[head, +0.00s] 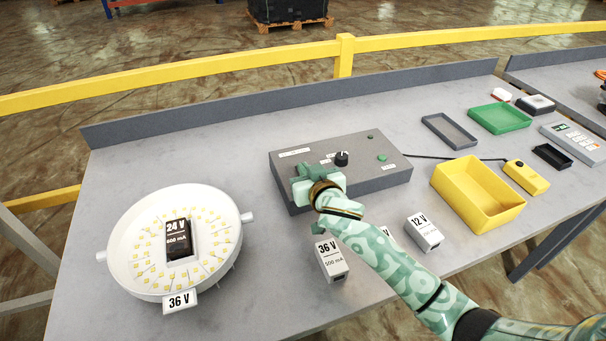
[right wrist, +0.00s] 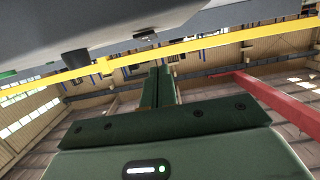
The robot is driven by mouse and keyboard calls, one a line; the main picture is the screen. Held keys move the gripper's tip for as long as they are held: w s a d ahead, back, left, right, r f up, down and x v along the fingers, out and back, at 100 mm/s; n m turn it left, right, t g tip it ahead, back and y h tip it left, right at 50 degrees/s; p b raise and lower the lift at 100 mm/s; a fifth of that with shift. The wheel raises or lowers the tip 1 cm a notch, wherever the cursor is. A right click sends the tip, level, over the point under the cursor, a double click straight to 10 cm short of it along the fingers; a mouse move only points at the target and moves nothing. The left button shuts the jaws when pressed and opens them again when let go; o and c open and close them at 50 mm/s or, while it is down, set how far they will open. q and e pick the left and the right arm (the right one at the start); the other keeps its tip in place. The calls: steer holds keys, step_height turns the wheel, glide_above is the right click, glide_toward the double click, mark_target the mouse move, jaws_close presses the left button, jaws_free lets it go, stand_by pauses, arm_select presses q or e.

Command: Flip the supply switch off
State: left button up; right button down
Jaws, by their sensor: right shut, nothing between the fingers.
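The grey supply box (head: 350,160) stands on the table, with a black knob (head: 341,158) and small green parts on its top. My right gripper (head: 308,169) is over the left front part of the box, with its fingers shut and empty. It hides that part of the top, and I cannot make out the switch in the head view. In the right wrist view the shut fingers (right wrist: 164,82) point away beneath a grey surface with a black knob (right wrist: 75,59). Whether they touch anything is not clear. My left gripper is not in view.
A round white lamp (head: 120,252) holding a 24 V module (head: 178,240) is at left. White 36 V (head: 331,262) and 12 V (head: 424,233) blocks lie in front of the box. A yellow bin (head: 478,196) and a green tray (head: 499,118) are at right.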

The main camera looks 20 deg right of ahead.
steer(key=f+p+v, duration=0.1)
steer(key=v, duration=0.9)
steer(key=shift+s, duration=0.2)
steer(key=s+d+f+n+g+h, duration=0.1)
steer(key=s+d, duration=0.1)
steer(key=s, duration=0.2)
steer(key=s+d+f+n+g+h, duration=0.1)
steer(key=s+f, duration=0.1)
steer(key=s, duration=0.1)
steer(key=s+d+f+n+g+h, duration=0.1)
steer(key=s+d+g, duration=0.1)
steer(key=s, duration=0.2)
steer(key=shift+s+d+f, duration=0.3)
steer(key=shift+d, duration=0.05)
steer(key=s+d+f+n+g+h, duration=0.2)
steer(key=s+d+n+g, duration=0.25)
steer(key=s, duration=0.85)
steer(key=s+a+f+m+g+y, duration=0.1)
steer(key=s+a+f, duration=0.1)
steer(key=f, duration=1)
steer(key=s+a+f+g+y, duration=0.2)
steer(key=f, duration=1.1)
steer(key=s+f+m+g, duration=0.1)
steer(key=s+f, duration=0.6)
steer(key=s, duration=0.3)
steer(key=s+f+m+g+y, duration=0.1)
steer(key=s+f+m+g, duration=0.1)
steer(key=s+f, duration=0.6)
steer(key=shift+s, duration=1.15)
